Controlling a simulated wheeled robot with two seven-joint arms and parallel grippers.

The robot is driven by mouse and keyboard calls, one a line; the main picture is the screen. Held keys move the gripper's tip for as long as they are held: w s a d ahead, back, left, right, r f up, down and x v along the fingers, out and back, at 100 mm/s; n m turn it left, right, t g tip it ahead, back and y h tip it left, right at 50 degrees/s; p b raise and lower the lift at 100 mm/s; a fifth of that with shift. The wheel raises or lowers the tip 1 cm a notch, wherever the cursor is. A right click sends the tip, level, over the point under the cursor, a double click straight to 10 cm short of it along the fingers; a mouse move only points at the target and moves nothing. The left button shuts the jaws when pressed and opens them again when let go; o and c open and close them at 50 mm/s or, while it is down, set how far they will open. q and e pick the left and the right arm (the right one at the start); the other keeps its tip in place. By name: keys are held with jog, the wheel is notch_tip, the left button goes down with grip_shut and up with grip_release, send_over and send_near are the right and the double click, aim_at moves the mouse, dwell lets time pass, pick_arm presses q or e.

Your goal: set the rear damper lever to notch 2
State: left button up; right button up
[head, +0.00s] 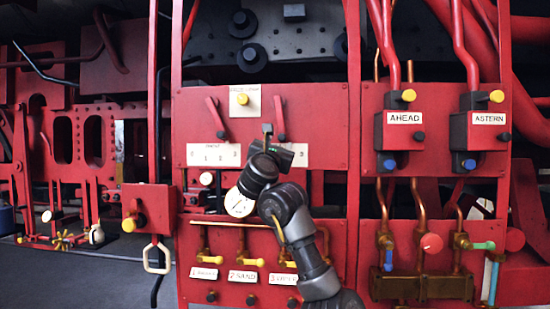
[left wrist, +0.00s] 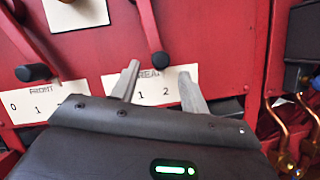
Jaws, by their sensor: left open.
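The rear damper lever is a red bar with a black knob (left wrist: 160,59), in front of the red panel. The knob hangs over the plate's top edge, roughly above 1 and 2. My left gripper (left wrist: 160,75) is open, its fingertips on either side of the knob; I cannot tell whether they touch it. In the head view the left gripper (head: 267,135) covers the plate's left part.
The front damper lever (head: 215,117) and its plate (head: 213,155) are just left. A yellow knob (head: 242,99) sits above, between the levers. A gauge (head: 238,203) and a copper rail (head: 240,225) with yellow-handled valves lie below. AHEAD (head: 404,118) and ASTERN (head: 489,118) boxes are right.

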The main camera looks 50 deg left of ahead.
pick_arm(q)
jog(key=p+v, duration=0.1)
jog(key=v, duration=0.4)
jog(key=shift+f, duration=0.1)
dwell(0.5)
